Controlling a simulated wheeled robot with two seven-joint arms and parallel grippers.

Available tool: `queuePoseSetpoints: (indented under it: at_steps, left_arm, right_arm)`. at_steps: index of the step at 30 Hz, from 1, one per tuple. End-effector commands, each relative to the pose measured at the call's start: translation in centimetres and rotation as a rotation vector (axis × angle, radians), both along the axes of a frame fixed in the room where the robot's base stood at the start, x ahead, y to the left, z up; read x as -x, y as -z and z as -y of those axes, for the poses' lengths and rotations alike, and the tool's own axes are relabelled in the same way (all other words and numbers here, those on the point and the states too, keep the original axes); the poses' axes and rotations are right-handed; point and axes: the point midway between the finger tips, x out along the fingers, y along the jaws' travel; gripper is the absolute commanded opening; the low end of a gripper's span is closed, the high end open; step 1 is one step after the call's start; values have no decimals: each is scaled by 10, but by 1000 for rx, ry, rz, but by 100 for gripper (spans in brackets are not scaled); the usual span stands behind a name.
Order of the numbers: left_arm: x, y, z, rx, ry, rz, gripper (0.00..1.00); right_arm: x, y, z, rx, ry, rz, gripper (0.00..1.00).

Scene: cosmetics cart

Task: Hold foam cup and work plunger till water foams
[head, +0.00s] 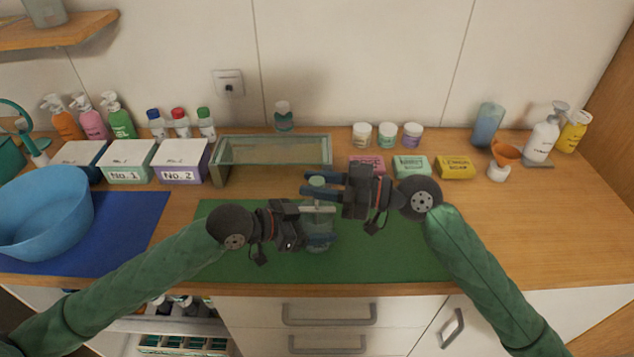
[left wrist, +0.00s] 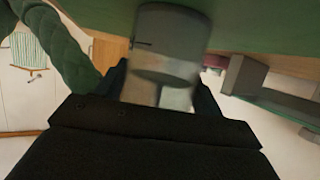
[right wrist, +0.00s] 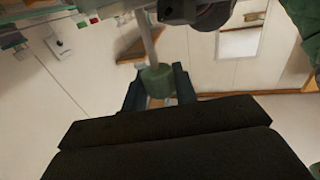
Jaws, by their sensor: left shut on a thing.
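The foam cup (head: 320,236) stands on the green mat; it is a clear, greyish cup, partly hidden by my left gripper. My left gripper (head: 303,226) is shut on the cup from the left, and the cup fills the space between its fingers in the left wrist view (left wrist: 168,70). A thin pale plunger rod rises from the cup to a green knob (head: 317,181), also seen in the right wrist view (right wrist: 157,80). My right gripper (head: 322,182) is open above the cup, one finger on each side of the knob. I see no clear foam.
Coloured soap boxes (head: 411,166) sit at the back right, near the right arm. A blue basin (head: 40,212) is at the left. The mat's right part is clear.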

Motion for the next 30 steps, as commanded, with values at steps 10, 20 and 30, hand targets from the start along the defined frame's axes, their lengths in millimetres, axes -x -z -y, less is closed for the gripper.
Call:
queuePoseSetpoints:
  at_steps: [10,20,30]
  left_arm:
    - [0,0,0,0,0,0,33]
    - [0,0,0,0,1,1,33]
    - [0,0,0,0,0,0,33]
  right_arm:
    - [0,10,0,0,1,-3,0]
    - [-1,26,0,0,1,0,0]
    - [0,25,0,0,0,0,48]
